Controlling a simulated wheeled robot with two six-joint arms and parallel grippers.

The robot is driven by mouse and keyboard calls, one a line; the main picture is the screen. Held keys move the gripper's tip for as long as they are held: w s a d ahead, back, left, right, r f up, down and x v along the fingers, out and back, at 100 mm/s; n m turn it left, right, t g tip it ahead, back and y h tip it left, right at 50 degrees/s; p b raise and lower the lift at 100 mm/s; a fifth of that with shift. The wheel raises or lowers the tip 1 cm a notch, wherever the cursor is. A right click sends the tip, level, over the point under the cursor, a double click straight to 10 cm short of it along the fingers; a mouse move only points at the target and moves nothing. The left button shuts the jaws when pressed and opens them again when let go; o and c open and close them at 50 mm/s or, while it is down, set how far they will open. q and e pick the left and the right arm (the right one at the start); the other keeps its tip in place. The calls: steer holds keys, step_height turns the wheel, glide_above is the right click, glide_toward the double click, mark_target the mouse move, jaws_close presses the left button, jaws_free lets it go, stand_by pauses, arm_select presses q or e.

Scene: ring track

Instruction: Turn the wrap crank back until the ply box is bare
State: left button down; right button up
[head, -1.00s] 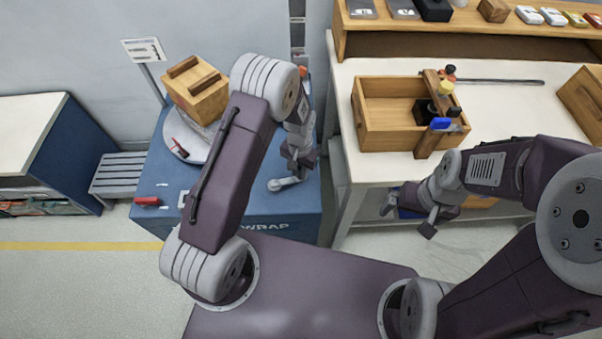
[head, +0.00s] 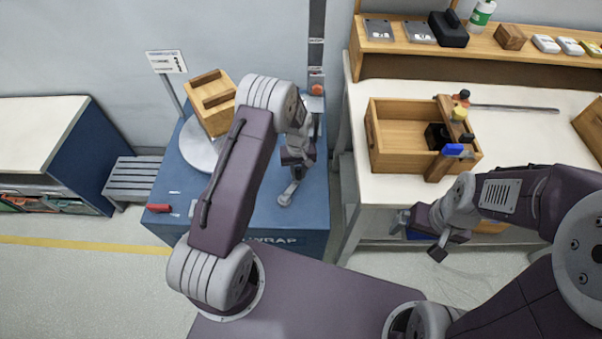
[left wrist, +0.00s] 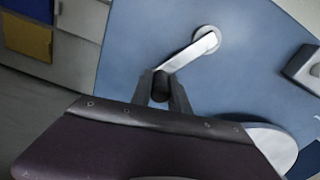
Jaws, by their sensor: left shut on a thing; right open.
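The ply box (head: 211,104) sits on the pale round turntable (head: 199,152) on the blue wrap machine (head: 262,205). The wrap crank (head: 287,194) is a light grey arm on the machine's top, and in the left wrist view the crank arm (left wrist: 190,52) runs from a round hub to a dark knob (left wrist: 161,86). My left gripper (left wrist: 160,92) is shut on that knob. My right gripper (head: 421,236) is open and empty in front of the bench.
A red-handled item (head: 159,208) lies on the machine's front left. The white bench (head: 362,188) at right holds a wooden tray (head: 400,108). A grey slatted stool (head: 132,179) stands left of the machine.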

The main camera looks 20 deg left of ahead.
arm_select(q)
steer(key=shift+a, duration=0.3)
stand_by(0.4)
steer(key=c, duration=1.3)
jaws_free()
steer(key=shift+o, duration=0.2)
step_height(320, 180, up, 9)
steer(key=shift+p, duration=0.45)
